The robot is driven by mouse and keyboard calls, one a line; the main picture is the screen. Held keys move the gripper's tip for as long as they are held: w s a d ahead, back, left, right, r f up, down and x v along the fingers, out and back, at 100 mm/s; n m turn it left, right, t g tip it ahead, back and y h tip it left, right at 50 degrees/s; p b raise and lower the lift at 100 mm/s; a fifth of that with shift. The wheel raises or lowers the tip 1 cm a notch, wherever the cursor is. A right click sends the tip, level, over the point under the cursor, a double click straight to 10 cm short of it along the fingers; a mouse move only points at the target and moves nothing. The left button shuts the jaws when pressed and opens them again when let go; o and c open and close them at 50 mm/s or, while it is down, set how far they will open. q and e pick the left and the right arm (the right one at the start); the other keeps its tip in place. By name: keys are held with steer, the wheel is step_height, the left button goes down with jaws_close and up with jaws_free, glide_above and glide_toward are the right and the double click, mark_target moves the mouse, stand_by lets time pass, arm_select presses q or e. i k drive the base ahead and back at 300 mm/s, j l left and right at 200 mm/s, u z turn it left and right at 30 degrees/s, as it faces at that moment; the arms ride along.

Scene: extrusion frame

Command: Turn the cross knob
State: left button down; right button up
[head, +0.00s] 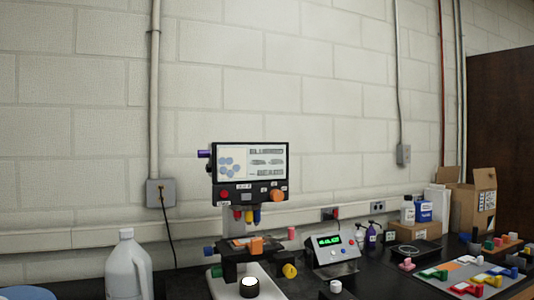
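No knob in the head view can be made out as cross-shaped. A microscope-like device with a screen (252,161) stands against the wall. Its panel carries an orange knob (277,195) at the right and a red button (224,195) at the left. Lower on it are a yellow knob (289,271) at the right, a blue knob (209,251) at the left and a black knob with a white top (249,288) in front. A small white knob (336,287) stands on the bench to the right. Neither of my grippers is in view.
A white jug (127,268) stands left of the device. A grey box with a green display (329,242) stands to its right. Farther right are small bottles (370,236), a tray of coloured blocks (458,283) and cardboard boxes (476,207).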

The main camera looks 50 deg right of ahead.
mark_target(289, 272)
steer(key=z, duration=1.9)
